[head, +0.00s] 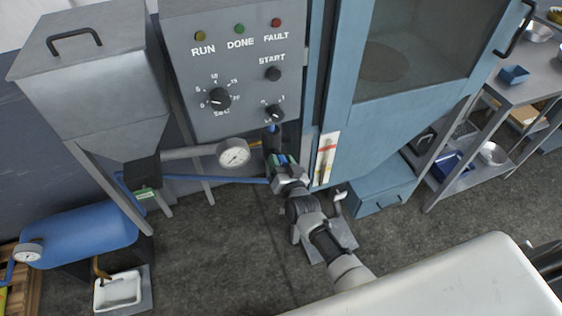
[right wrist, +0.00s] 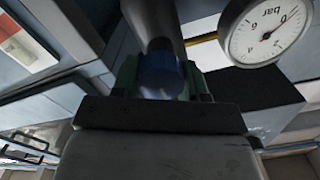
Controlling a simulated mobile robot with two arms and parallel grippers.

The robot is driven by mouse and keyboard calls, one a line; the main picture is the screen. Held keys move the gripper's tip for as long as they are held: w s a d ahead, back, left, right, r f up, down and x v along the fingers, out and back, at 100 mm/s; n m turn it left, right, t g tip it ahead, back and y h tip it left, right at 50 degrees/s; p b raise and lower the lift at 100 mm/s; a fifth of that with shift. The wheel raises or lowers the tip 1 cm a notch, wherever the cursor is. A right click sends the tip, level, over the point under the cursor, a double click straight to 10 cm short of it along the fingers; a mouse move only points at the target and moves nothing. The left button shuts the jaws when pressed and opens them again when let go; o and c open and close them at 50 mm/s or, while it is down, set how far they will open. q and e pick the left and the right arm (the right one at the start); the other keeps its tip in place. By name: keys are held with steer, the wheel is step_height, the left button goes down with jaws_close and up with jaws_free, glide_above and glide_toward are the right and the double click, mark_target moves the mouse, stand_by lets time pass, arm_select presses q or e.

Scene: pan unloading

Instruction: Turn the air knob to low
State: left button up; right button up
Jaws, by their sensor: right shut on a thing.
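A blue knob (right wrist: 160,76) shows in the right wrist view, under a grey cylindrical body (right wrist: 152,20). My right gripper (right wrist: 158,80) has its green fingers on either side of the knob and is shut on it. In the head view my right gripper (head: 281,160) is below the control panel, beside the round pressure gauge (head: 233,153), and mostly hides the knob. The gauge also shows in the right wrist view (right wrist: 266,30), with a bar scale. I cannot read the knob's setting. My left gripper is not in view.
The grey panel (head: 240,60) above carries a dial (head: 219,98), a START button (head: 272,73) and a smaller switch (head: 274,113). A blue cabinet (head: 400,100) stands close on the right. A hopper (head: 95,80) and blue tank (head: 85,237) stand left.

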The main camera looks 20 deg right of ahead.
steer(key=shift+f, duration=0.15)
steer(key=o, duration=0.9)
steer(key=s, duration=0.5)
steer(key=s+b, duration=0.1)
steer(key=s, duration=0.5)
steer(key=shift+d, duration=0.2)
steer(key=shift+w, duration=0.1)
